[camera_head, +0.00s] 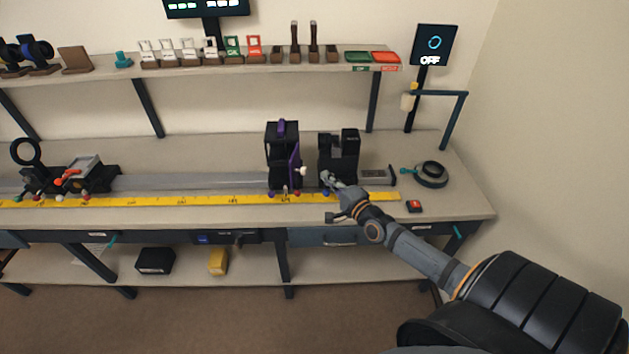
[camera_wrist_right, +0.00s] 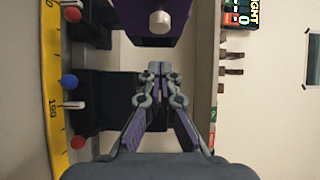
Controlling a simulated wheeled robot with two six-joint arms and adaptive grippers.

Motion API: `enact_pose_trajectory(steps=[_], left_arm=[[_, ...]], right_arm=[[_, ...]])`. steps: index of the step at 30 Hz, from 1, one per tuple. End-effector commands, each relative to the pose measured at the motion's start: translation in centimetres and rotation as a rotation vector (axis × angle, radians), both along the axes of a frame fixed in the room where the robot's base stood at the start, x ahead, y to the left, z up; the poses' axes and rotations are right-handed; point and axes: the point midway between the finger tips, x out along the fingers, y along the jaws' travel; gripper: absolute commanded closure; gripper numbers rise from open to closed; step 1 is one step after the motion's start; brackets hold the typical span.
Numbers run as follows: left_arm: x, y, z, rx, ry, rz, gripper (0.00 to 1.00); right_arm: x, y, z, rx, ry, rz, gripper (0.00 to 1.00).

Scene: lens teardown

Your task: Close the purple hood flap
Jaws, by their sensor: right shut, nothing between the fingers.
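The purple hood flap (camera_head: 295,162) stands out on the right side of a black hood box (camera_head: 281,145) on the bench rail. The flap looks open, swung out toward the front right. A pale round knob (camera_head: 302,171) sticks out from it. In the right wrist view the purple flap (camera_wrist_right: 172,35) is at the top with its white knob (camera_wrist_right: 160,21) facing me. My right gripper (camera_head: 327,178) is shut and empty, in front of the black holder right of the hood. In the wrist view my fingertips (camera_wrist_right: 160,68) are below the knob, apart from it. My left gripper is not in view.
A black holder (camera_head: 341,150) stands right of the hood. A yellow scale (camera_head: 200,199) runs along the front of the rail. A black ring (camera_head: 431,173) and a small red-topped box (camera_head: 414,206) lie on the right of the bench. An upper shelf (camera_head: 200,68) holds several small parts.

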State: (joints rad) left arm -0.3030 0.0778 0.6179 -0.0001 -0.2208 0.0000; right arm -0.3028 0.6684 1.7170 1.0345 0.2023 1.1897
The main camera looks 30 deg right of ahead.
Motion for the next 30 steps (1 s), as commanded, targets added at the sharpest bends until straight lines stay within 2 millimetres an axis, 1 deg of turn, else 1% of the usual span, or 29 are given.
enact_pose_trajectory(steps=[1,3,9,22,30], left_arm=[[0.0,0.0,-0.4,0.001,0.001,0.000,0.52],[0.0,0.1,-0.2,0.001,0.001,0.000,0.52],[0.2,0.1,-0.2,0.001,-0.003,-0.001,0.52],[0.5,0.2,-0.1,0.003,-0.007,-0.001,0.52],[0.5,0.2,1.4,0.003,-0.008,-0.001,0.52]], right_arm=[[0.9,0.3,0.0,0.006,-0.004,-0.002,1.00],[1.6,1.3,0.1,0.007,-0.003,-0.002,1.00],[2.9,2.7,0.0,0.001,-0.001,-0.001,1.00],[3.1,2.9,0.0,0.000,0.001,-0.001,1.00],[3.2,3.5,0.3,0.004,0.000,-0.041,1.00]])
